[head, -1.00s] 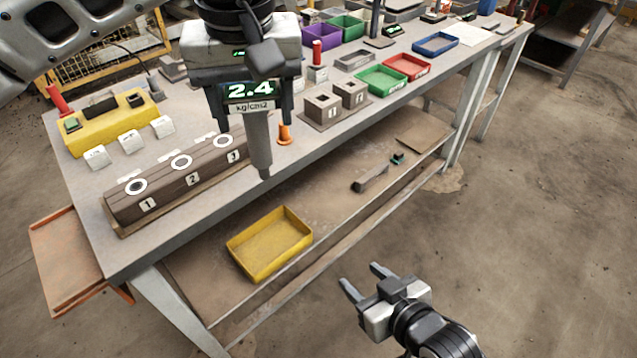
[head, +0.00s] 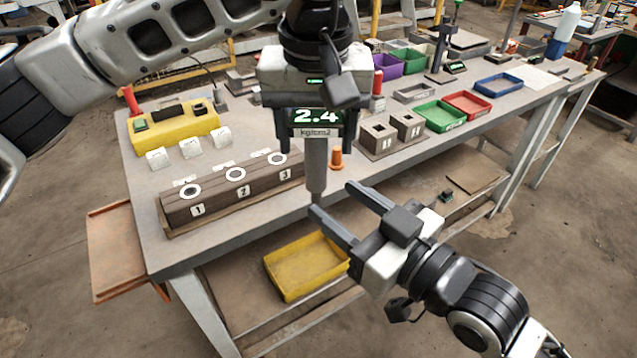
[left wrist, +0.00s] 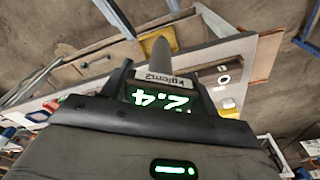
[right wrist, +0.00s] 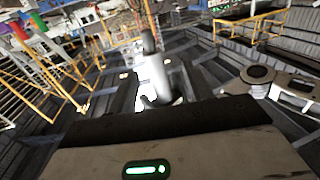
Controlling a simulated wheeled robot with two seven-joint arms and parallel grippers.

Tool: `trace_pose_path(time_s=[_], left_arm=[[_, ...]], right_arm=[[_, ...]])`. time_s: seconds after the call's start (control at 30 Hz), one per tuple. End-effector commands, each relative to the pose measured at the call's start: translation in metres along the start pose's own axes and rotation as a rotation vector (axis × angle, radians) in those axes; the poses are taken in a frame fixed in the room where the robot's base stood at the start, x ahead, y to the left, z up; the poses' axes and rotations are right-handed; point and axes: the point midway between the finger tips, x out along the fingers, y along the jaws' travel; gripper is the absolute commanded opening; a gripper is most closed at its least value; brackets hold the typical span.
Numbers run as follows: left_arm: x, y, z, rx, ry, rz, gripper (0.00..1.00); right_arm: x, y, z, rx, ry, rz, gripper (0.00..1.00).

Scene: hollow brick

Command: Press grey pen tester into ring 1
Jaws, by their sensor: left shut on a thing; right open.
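My left gripper (head: 316,140) is shut on the grey pen tester (head: 316,170), which points tip down and shows 2.4 kg/cm2 on its display. The tester also shows in the left wrist view (left wrist: 160,55). Ring 1 (head: 191,191) is a white ring with a dark centre on top of the brown block (head: 225,203), above the label 1. Rings 2 (head: 235,174) and 3 (head: 277,158) lie further along. The tester is right of the block, clear of the rings. My right gripper (head: 335,207) is open and empty, near the tester's lower end.
A yellow box (head: 174,127) with white tags stands behind the block. An orange cone (head: 336,158) and two hollow bricks (head: 378,134) are to the right. A yellow tray (head: 300,268) lies on the lower shelf.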

Motion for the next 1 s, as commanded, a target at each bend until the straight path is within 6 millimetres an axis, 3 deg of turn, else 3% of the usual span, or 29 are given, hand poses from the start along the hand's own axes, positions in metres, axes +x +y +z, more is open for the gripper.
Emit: trace_pose_path(time_s=[0.1, 0.33, 0.77, 0.97, 1.0], left_arm=[[-0.001, 0.000, 0.000, 0.000, 0.001, 0.001, 0.40], [-0.001, 0.000, 0.000, 0.000, 0.001, 0.001, 0.40], [-0.001, 0.000, 0.000, 0.000, 0.001, 0.001, 0.40], [-0.001, 0.000, 0.000, 0.000, 0.002, 0.002, 0.40], [-0.001, 0.001, 0.000, 0.000, 0.003, 0.003, 0.40]], right_arm=[[0.025, 0.000, -0.001, 0.002, 0.003, 0.001, 0.51], [0.056, 0.001, 0.000, 0.001, 0.000, 0.001, 0.51], [0.066, 0.000, 0.001, 0.000, -0.002, 0.001, 0.51], [0.066, 0.000, 0.001, 0.001, -0.001, 0.000, 0.01], [0.066, -0.001, 0.001, 0.001, -0.001, -0.001, 0.00]])
